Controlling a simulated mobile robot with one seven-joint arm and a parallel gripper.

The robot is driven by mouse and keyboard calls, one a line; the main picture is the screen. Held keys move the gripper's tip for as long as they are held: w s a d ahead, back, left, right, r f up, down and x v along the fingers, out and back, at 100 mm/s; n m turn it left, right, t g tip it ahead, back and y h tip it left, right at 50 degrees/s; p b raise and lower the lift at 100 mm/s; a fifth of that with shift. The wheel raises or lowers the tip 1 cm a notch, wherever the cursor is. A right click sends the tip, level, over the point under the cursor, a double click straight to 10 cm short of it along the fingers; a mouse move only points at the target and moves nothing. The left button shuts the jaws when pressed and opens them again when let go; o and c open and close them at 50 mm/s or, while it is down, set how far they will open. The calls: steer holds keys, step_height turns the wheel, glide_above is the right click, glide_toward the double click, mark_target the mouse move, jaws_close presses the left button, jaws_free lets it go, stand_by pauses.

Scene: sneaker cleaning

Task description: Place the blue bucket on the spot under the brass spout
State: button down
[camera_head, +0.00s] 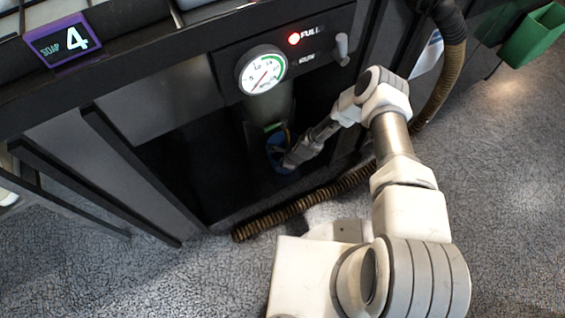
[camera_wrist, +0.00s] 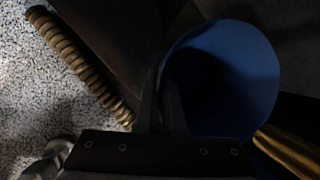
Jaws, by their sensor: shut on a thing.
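The blue bucket (camera_head: 271,153) is inside the dark recess of the cabinet in the head view, partly hidden by my gripper (camera_head: 287,160). In the wrist view the round blue bucket (camera_wrist: 228,45) fills the upper right, its inside half in shadow. My gripper (camera_wrist: 163,95) is shut on the left edge of the bucket's wall. A brass-coloured piece (camera_wrist: 288,147), possibly the brass spout, shows at the lower right of the wrist view, beside the bucket. The spot under the spout cannot be made out, and I cannot tell whether the bucket rests on the floor.
A ribbed brown hose (camera_head: 305,203) lies across the front of the recess and also shows in the wrist view (camera_wrist: 78,62). A pressure gauge (camera_head: 262,70) and a red FULL light (camera_head: 294,39) are above. Dark cabinet walls close in the recess. Open speckled floor (camera_head: 150,275) lies in front.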

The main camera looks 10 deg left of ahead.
steer(key=shift+f, duration=0.15)
steer(key=c, duration=1)
jaws_free()
steer(key=shift+f, duration=0.1)
steer(key=p+v, duration=0.5)
steer(key=v, duration=0.7)
